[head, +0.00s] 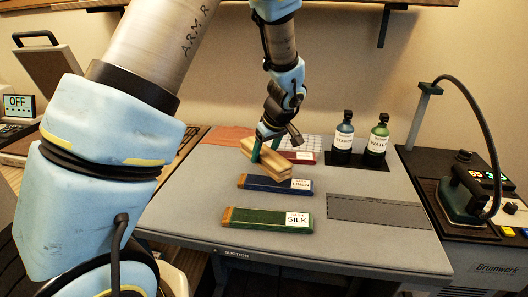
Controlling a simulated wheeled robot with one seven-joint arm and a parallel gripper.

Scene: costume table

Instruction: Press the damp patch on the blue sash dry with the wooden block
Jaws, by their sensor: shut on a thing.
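The blue sash (262,184) lies folded on the grey table (345,178), with a white LINEN tag at its right end. My gripper (267,146) is shut on the wooden block (274,168). The block is tilted and held just behind and above the sash. Its lower right end hangs near the sash's back edge, and I cannot tell whether they touch. I cannot make out the damp patch on the sash.
A green sash (260,219) tagged SILK lies in front, and a red sash (310,157) behind, partly hidden. Two bottles (343,137) (377,139) stand at the back right. A dark patch (378,211) lies right. An iron (460,197) stands on the right-hand unit.

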